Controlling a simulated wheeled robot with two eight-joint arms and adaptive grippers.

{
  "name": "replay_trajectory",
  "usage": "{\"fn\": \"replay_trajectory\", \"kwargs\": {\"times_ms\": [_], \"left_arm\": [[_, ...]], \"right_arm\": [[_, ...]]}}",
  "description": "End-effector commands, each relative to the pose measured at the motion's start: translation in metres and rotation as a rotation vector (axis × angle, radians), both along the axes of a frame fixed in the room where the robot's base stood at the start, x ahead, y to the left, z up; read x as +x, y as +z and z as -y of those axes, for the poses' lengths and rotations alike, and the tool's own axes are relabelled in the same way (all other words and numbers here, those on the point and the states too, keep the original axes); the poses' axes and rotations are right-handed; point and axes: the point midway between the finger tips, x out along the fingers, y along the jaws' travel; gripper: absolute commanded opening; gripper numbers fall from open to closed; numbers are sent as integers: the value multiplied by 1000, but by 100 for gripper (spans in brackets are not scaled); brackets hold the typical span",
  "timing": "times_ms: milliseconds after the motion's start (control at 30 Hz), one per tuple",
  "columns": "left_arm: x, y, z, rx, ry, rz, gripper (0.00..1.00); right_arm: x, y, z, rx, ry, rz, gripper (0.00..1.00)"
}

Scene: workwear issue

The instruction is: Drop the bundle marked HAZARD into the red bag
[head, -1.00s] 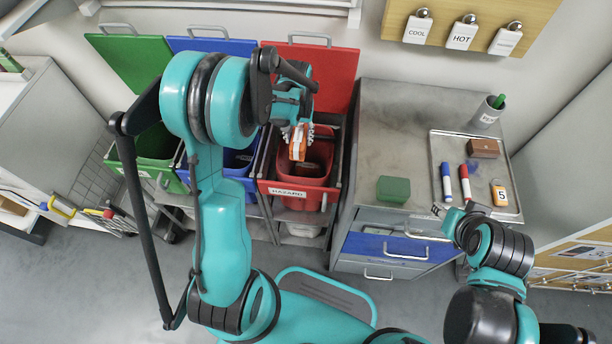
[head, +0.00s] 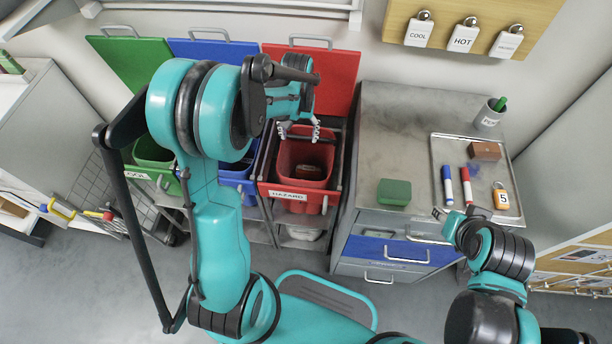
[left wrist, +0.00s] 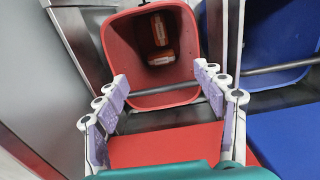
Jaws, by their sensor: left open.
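The red bag (head: 299,199) hangs in a frame with a HAZARD label (head: 289,194) on its front, under a raised red lid. My left gripper (head: 298,131) is open and empty above the bag's back part. In the left wrist view, an orange bundle (left wrist: 159,30) lies deep inside the red bag (left wrist: 120,42), against another orange-brown item (left wrist: 160,59). Any marking on the bundle is too small to read. My right gripper (head: 450,215) is beside the tray's front edge; its fingers are too unclear to judge.
A blue bag (head: 238,166) and a green bag (head: 150,152) stand left of the red one. Right is a metal cabinet with a green block (head: 394,191) and a tray (head: 440,150) holding markers, a brown block and an orange padlock marked 5.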

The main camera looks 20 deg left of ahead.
Motion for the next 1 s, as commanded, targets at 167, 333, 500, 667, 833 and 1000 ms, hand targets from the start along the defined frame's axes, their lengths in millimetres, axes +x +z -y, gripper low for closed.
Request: {"fn": "replay_trajectory", "kwargs": {"times_ms": [167, 333, 500, 667, 833, 1000], "left_arm": [[0, 42, 0, 0, 0, 0, 70], [0, 71, 0, 0, 0, 0, 70], [0, 85, 0, 0, 0, 0, 70], [0, 88, 0, 0, 0, 0, 70], [0, 88, 0, 0, 0, 0, 70], [0, 88, 0, 0, 0, 0, 70]], "right_arm": [[0, 0, 0, 0, 0, 0, 40], [0, 0, 0, 0, 0, 0, 40], [0, 0, 0, 0, 0, 0, 40], [0, 0, 0, 0, 0, 0, 40], [0, 0, 0, 0, 0, 0, 40], [0, 0, 0, 0, 0, 0, 40]]}}
